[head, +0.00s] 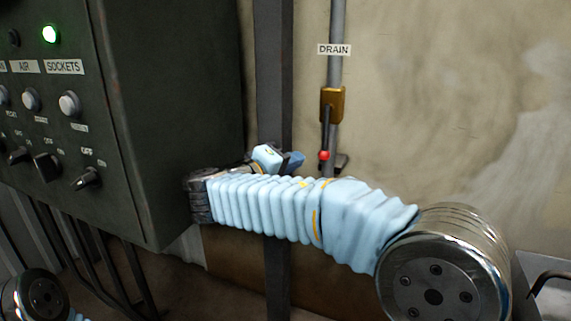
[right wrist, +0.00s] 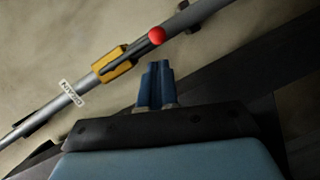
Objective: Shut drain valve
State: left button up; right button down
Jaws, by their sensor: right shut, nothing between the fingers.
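The drain valve has a brass body (head: 333,104) on a vertical grey pipe (head: 337,40) under a white DRAIN label (head: 334,50). Its dark lever hangs down along the pipe and ends in a red knob (head: 324,155). In the right wrist view, the brass body (right wrist: 115,67), lever and red knob (right wrist: 156,36) lie beyond the fingertips. My right gripper (head: 297,159) is shut and empty, just left of the knob in the head view and apart from it in the wrist view (right wrist: 156,66). My arm hides part of the gripper. My left gripper is not in view.
A dark control box (head: 170,110) with switches and a lit green lamp (head: 50,34) stands at the left. A dark vertical post (head: 273,70) stands between box and pipe. The wall right of the pipe is bare.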

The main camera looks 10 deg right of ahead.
aim_at(325, 155)
jog(key=shift+x, duration=2.75)
jog(key=shift+s+d+f+n, duration=0.1)
jog(key=shift+s+d+n, duration=0.1)
jog(key=shift+n, duration=0.1)
jog(key=shift+s+d, duration=0.1)
jog(key=shift+d, duration=0.05)
jog(key=shift+s+d+f+n+h, duration=0.1)
jog(key=shift+s+d+n+h, duration=0.35)
jog(key=shift+d+n, duration=0.4)
jog(key=s+d+r+n+t+p, duration=0.4)
jog(key=d+r+n, duration=0.3)
jog(key=n, duration=0.7)
jog(key=shift+s+d+r+h+p, duration=0.35)
jog(key=shift+s+d+p, duration=0.1)
jog(key=shift+s+p, duration=0.4)
